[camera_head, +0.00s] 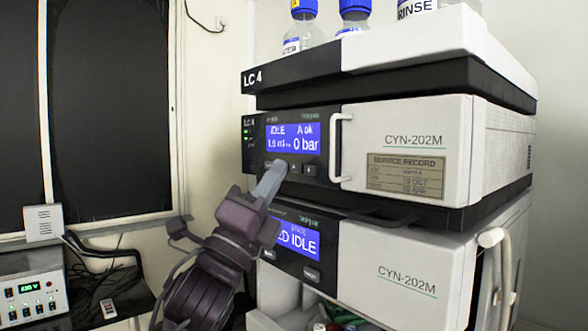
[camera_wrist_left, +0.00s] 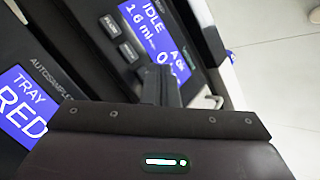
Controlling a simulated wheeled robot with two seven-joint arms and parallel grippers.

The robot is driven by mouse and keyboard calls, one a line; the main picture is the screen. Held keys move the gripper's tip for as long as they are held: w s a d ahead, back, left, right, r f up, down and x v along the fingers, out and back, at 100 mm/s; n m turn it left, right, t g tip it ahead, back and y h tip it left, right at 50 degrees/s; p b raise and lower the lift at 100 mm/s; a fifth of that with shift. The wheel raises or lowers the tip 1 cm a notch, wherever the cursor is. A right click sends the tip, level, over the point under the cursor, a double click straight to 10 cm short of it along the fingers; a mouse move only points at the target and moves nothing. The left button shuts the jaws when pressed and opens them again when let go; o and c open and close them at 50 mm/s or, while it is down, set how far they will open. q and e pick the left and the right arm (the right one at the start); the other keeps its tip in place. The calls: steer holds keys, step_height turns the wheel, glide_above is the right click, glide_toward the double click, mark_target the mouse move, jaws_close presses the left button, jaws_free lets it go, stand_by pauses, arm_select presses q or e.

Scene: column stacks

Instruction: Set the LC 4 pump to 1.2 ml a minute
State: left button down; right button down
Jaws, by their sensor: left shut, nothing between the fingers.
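The LC 4 pump (camera_head: 246,160) is the upper module of the stack. Its blue display (camera_head: 293,139) shows IDLE, A ok and 0 bar. The flow looks like 1.6 ml; the display also shows in the left wrist view (camera_wrist_left: 155,38). A row of small dark buttons (camera_head: 310,170) sits below the display; two show in the left wrist view (camera_wrist_left: 129,50). My left gripper (camera_head: 272,176) is shut and empty, its fingertips (camera_wrist_left: 161,88) at the button row and hiding part of it. I cannot tell whether they touch a button. My right gripper is out of view.
A white handle (camera_head: 338,148) stands out right of the pump's buttons. Blue-capped bottles (camera_head: 303,28) stand on top.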

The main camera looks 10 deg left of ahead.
arm_select(q)
steer(key=shift+w+d, duration=0.3)
steer(key=shift+w, duration=0.05)
steer(key=shift+w+d, duration=0.2)
steer(key=shift+w, duration=0.1)
stand_by(0.9)
steer(key=shift+s+a+b, duration=0.1)
steer(key=shift+b, duration=0.25)
steer(key=shift+s+a+b, duration=0.3)
steer(key=shift+s+a, duration=0.15)
steer(key=shift+s, duration=0.1)
steer(key=s+a, duration=0.1)
steer(key=s, duration=0.1)
steer(key=s+a+b, duration=0.1)
steer(key=s+a, duration=0.1)
steer(key=shift+b, duration=0.3)
